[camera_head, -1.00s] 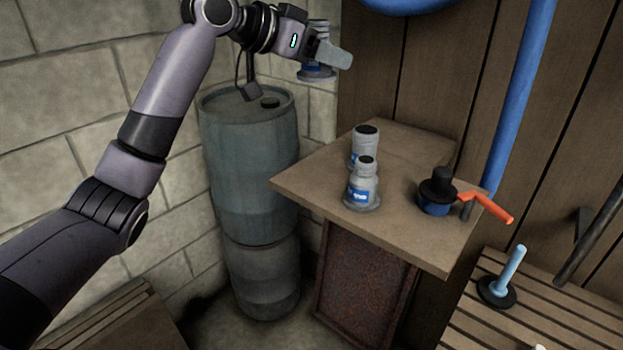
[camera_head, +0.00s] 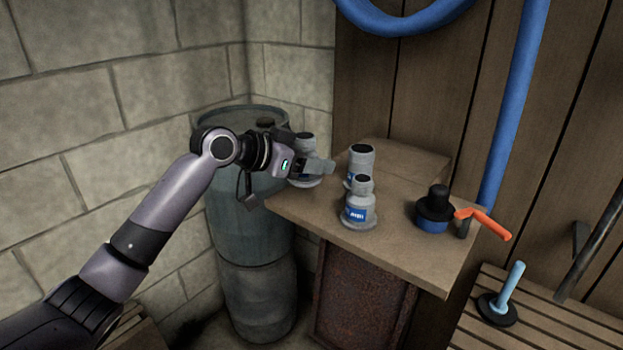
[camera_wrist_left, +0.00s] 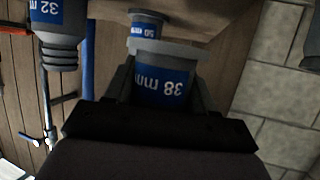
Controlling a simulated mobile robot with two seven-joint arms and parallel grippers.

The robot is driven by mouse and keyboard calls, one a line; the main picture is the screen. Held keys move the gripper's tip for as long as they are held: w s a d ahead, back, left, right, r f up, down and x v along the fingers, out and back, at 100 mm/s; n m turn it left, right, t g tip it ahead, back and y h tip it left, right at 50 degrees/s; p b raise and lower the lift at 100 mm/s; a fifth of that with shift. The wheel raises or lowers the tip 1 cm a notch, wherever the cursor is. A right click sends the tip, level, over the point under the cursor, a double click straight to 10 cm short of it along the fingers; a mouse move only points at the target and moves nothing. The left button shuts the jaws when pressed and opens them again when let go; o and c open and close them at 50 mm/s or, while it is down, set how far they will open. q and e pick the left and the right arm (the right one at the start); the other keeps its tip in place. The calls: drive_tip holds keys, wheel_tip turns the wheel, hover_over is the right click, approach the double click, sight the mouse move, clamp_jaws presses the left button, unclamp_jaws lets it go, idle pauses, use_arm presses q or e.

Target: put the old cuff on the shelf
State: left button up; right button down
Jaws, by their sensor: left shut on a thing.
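My left gripper (camera_head: 316,170) is shut on a grey cuff (camera_head: 305,182) with a wide flange, at the left edge of the wooden shelf (camera_head: 400,256). In the left wrist view the held cuff (camera_wrist_left: 163,82) shows a blue label reading 38 mm, between the fingers. The cuff looks upright; I cannot tell whether it touches the board. Two similar grey cuffs stand on the shelf, a front one (camera_head: 359,207) and a back one (camera_head: 362,158). In the wrist view they carry 32 mm (camera_wrist_left: 50,20) and 50 mm (camera_wrist_left: 146,29) labels. My right gripper is out of view.
A blue-grey barrel (camera_head: 248,225) is left of the shelf. A blue pipe (camera_head: 513,110) rises behind. The shelf's front strip is clear.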

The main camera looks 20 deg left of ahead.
sight(311, 196)
use_arm(q)
drive_tip(key=shift+f, duration=2.1)
drive_tip(key=shift+f, duration=0.15)
drive_tip(key=o, duration=1.1)
drive_tip(key=shift+c, duration=0.2)
